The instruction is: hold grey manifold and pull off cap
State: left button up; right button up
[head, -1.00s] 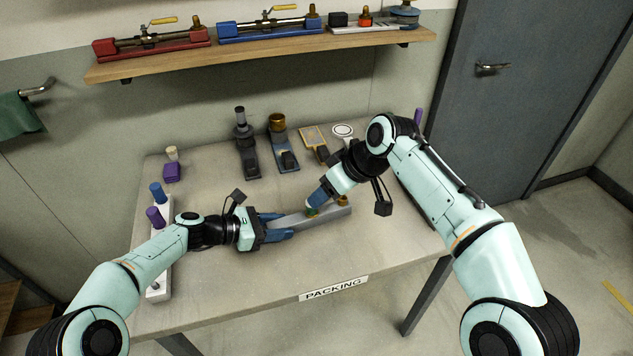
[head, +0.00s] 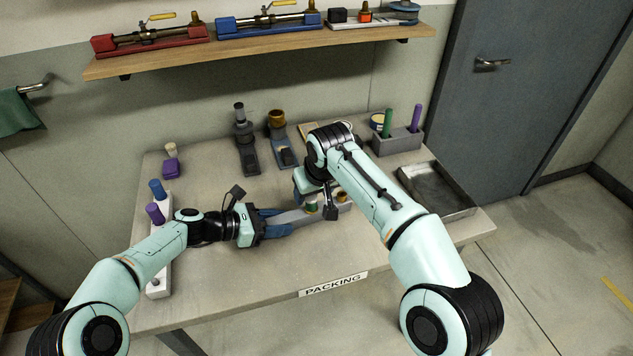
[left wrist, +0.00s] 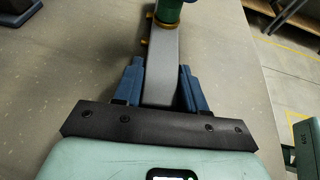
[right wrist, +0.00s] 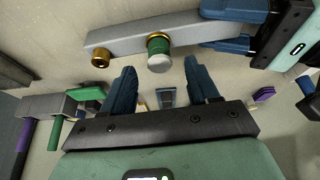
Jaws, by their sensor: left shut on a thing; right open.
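The grey manifold (head: 292,218) is a bar lying along the table. It carries a green cap (head: 311,208) and a brass fitting (head: 342,198). My left gripper (head: 277,224) is shut on its left end, one finger on each side, as the left wrist view (left wrist: 158,80) shows. In the right wrist view the green cap (right wrist: 158,50) has a pale round top and sits on the manifold (right wrist: 200,42). My right gripper (right wrist: 157,75) is open and empty there, its fingertips pointing toward the cap and apart from it.
A grey holder (head: 398,143) with green and purple sticks stands at the back right, near an empty dark tray (head: 437,189). Two fixtures (head: 246,150) (head: 283,146) stand at the back. A white rack (head: 158,265) with blue and purple pieces is at the left. The table front is clear.

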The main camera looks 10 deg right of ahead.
aim_at(311, 198)
jog(key=shift+x, duration=1.8)
jog(key=c, duration=1)
grip_shut()
jog(key=shift+r, duration=0.35)
